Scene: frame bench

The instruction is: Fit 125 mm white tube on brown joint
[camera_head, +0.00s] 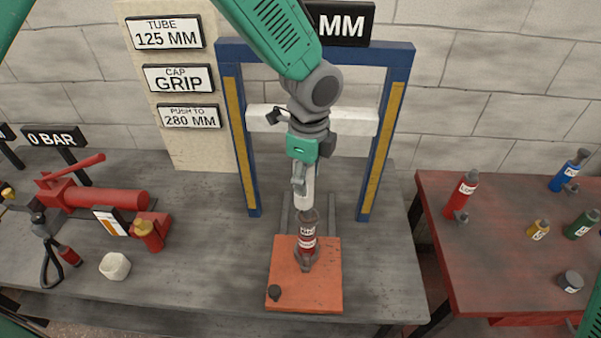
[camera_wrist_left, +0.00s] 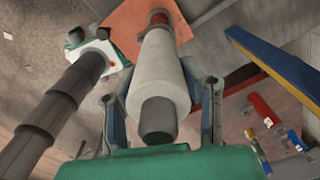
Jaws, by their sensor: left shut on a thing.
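My left gripper (camera_head: 302,190) is shut on the upright white tube (camera_head: 306,199), above the orange base plate (camera_head: 285,294). My right gripper does not show.
A blue frame (camera_head: 231,130) with a white crossbar (camera_head: 358,121) stands behind the plate. A red table (camera_head: 495,255) with several small bottles stands at right.

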